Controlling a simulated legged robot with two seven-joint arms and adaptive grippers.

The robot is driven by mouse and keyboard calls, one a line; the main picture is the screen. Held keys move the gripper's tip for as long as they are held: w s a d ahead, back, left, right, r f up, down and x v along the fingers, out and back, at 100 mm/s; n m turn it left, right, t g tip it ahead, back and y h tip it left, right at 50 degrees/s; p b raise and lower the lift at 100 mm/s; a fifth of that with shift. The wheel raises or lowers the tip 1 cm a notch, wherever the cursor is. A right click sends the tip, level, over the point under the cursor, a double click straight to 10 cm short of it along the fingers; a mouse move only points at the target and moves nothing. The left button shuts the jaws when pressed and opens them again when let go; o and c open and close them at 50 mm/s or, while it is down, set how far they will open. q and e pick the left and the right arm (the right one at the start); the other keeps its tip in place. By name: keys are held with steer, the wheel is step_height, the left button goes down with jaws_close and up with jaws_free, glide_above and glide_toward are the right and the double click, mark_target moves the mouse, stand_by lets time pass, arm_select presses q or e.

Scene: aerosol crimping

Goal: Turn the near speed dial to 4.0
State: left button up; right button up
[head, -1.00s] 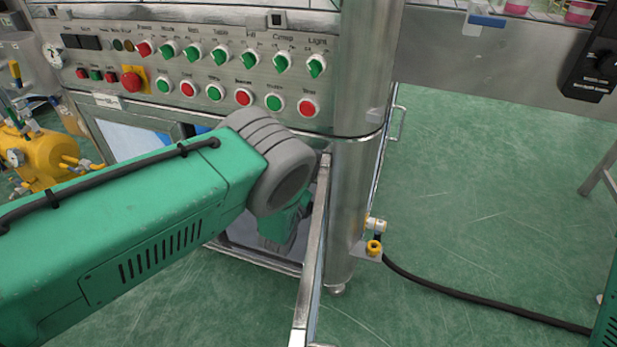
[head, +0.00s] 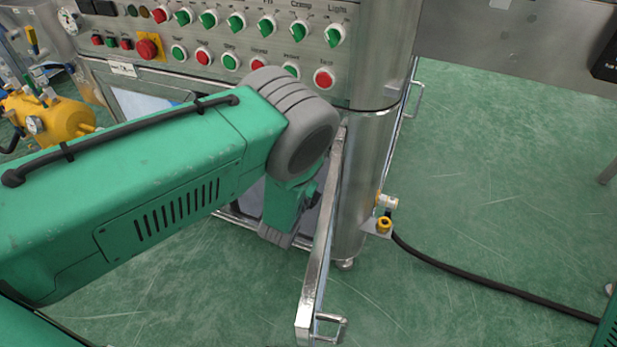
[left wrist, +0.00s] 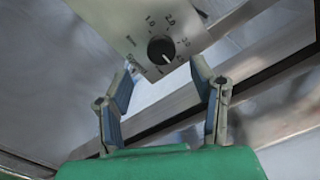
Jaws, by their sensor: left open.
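In the left wrist view a black speed dial (left wrist: 160,49) sits on a pale plate (left wrist: 140,30) printed with 1.0, 2.0 and further marks, partly blurred. I cannot read its setting surely. My left gripper (left wrist: 160,78) is open, its two blue-grey fingers spread on either side below the dial. The fingers hold nothing and appear apart from the dial. In the head view my left arm reaches toward the machine's lower front, and its gripper is hidden there. The dial does not show in the head view. My right gripper is not in view.
A control panel (head: 215,45) with rows of knobs and buttons is above my left arm. An open door (head: 318,255) with a handle stands beside a steel post (head: 365,185). A black hose (head: 480,290) crosses the green floor (head: 500,190). A yellow tank (head: 60,122) is at left.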

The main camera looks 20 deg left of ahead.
arm_select(q)
steer(key=s, duration=0.6)
steer(key=shift+s, duration=0.4)
steer(key=shift+a, duration=0.1)
